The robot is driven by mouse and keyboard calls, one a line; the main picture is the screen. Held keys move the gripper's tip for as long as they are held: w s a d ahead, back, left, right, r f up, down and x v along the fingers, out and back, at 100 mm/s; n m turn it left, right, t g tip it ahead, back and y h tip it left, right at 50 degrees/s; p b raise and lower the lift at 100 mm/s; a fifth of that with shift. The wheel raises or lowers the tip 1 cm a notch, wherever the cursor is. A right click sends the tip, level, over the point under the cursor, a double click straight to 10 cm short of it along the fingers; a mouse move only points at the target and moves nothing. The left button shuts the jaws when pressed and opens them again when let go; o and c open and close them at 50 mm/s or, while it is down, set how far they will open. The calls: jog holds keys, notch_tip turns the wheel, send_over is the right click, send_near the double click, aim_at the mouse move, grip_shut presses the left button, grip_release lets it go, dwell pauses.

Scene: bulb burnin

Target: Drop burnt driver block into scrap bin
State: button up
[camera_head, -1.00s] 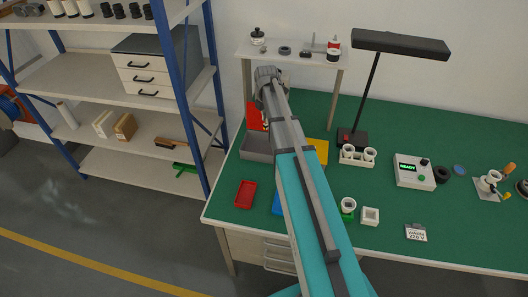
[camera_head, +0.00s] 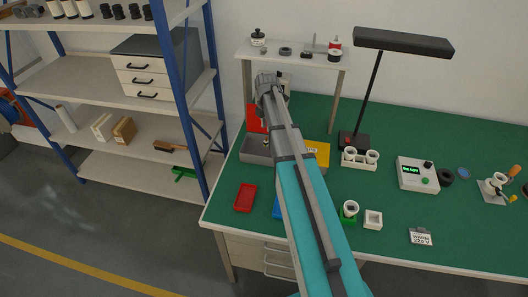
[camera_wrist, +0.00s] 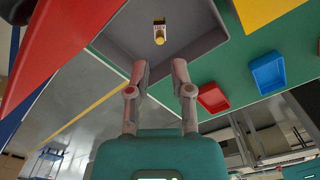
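A grey open bin (camera_head: 256,150) stands at the left back of the green bench, with an upright red panel (camera_head: 256,118) at its back. In the wrist view the bin (camera_wrist: 205,45) lies beyond my fingertips. The small driver block (camera_wrist: 159,30), pale and yellow with a dark end, shows against the bin's inside, clear of my fingers; whether it rests or is falling I cannot tell. My gripper (camera_wrist: 161,68) is open, with an empty gap between its fingertips.
A red tray (camera_head: 245,198) and a blue tray (camera_wrist: 268,73), partly behind my arm in the head view, are near the bin. A yellow tray (camera_head: 318,153) is to its right. A raised shelf (camera_head: 292,53) and a lamp (camera_head: 368,95) stand at the back.

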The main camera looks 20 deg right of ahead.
jog(key=shift+o, duration=0.9)
jog(key=shift+r, duration=0.15)
